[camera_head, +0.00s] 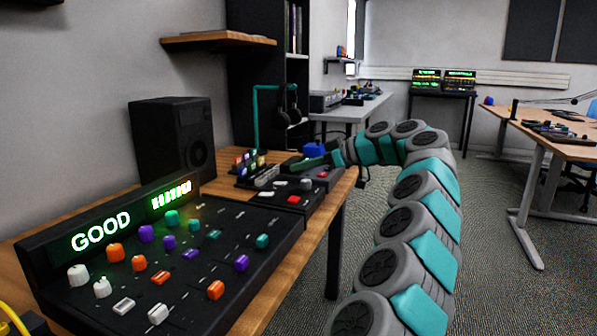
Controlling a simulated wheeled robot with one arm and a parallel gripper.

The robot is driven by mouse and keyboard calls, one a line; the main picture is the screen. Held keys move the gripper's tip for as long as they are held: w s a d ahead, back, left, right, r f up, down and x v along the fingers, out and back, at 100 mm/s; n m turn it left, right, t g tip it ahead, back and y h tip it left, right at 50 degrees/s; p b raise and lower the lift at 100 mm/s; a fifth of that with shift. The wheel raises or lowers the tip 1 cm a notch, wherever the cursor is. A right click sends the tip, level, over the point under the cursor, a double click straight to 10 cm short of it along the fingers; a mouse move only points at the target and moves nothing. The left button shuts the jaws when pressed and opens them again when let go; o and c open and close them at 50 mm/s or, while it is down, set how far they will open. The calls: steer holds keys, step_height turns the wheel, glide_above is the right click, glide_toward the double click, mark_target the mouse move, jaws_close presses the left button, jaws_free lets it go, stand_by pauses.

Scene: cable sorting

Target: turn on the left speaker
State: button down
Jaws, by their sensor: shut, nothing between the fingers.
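A black speaker (172,140) stands upright at the back left of the wooden desk, its front with a round driver turned to the right. Its switch or any power light cannot be made out. My gripper (303,165), at the end of my grey and teal arm, is shut and empty. It is above the far right part of the desk, to the right of the speaker and well apart from it. Its fingertips point left and are small and hard to make out.
A black mixer console (200,262) with coloured knobs and a lit display (101,232) reading "GOOD" fills the near desk. Smaller control boxes (300,193) lie beyond it. Headphones (288,103) hang on a teal stand. A wooden shelf (218,40) juts out above the speaker.

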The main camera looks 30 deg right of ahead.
steer(key=p, duration=0.1)
glide_above(279, 198)
steer(key=f, duration=0.3)
steer(key=shift+w+a+f, duration=0.1)
steer(key=shift+w+a, duration=0.2)
steer(key=f, duration=0.2)
steer(key=shift+s+d+f, duration=0.2)
steer(key=shift+f, duration=0.6)
steer(key=shift+s+d+f+b, duration=0.15)
steer(key=shift+f+b, duration=0.45)
steer(key=shift+b, duration=0.55)
steer(key=shift+r, duration=0.2)
steer(key=shift+r+p, duration=0.1)
steer(key=shift+p, duration=0.2)
steer(key=shift+r, duration=0.75)
